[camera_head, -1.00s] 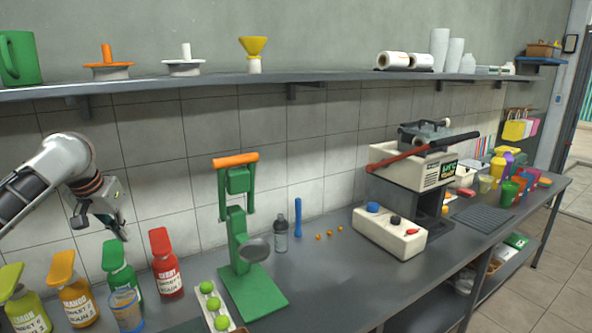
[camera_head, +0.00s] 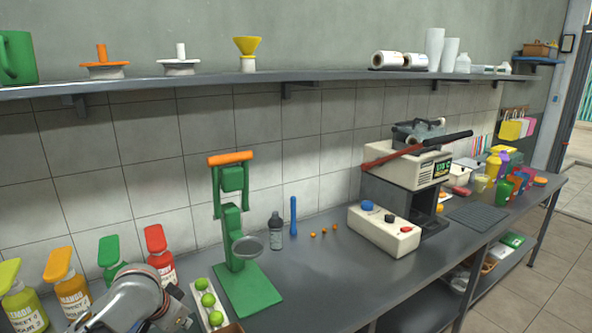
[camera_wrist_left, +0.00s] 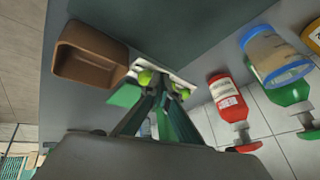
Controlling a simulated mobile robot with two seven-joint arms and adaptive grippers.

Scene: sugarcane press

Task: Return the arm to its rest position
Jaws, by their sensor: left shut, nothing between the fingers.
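My left arm (camera_head: 130,300) comes in low at the left of the head view. Its left gripper (camera_head: 182,318) is at the bottom edge, in front of the red bottle and beside the tray of limes (camera_head: 207,300). In the left wrist view the fingers (camera_wrist_left: 165,92) come together, shut and empty, and overlap the lime tray in the picture. I cannot tell how high they are above it. My right gripper is in neither view.
A green hand press (camera_head: 240,285) stands just right of the lime tray. Red (camera_head: 160,262), green (camera_head: 110,262), orange (camera_head: 72,292) and yellow-green (camera_head: 22,308) bottles stand at left. A brown box (camera_wrist_left: 88,55) lies near the tray. A shelf (camera_head: 330,77) runs above.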

